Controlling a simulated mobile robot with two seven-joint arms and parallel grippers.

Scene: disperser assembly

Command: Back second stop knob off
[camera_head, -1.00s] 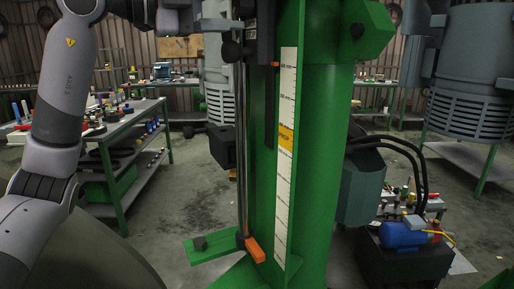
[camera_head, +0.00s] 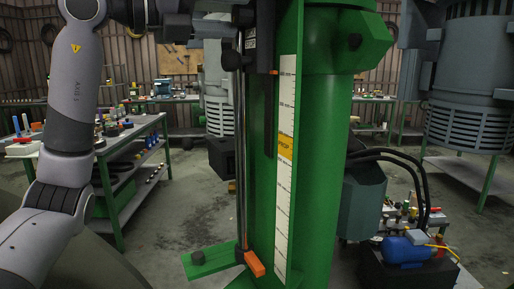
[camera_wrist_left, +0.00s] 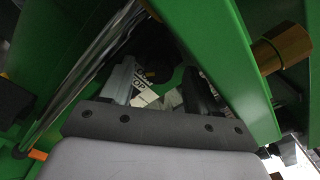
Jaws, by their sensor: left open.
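My left gripper (camera_wrist_left: 158,82) is open in the left wrist view. Its two fingers stand apart, with a dark round part (camera_wrist_left: 160,70) and a white label with black lettering (camera_wrist_left: 146,99) visible between and beyond them. I cannot tell whether the fingers touch anything. In the head view my left arm reaches in along the top edge, towards a black knob (camera_head: 229,57) on the upright metal rod of the green column (camera_head: 335,150). Which knob is the back second stop knob is not clear. My right gripper is not in view.
A workbench (camera_head: 128,142) with small parts stands at left. A blue motor (camera_head: 403,251) stands at lower right. Open floor lies between bench and column.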

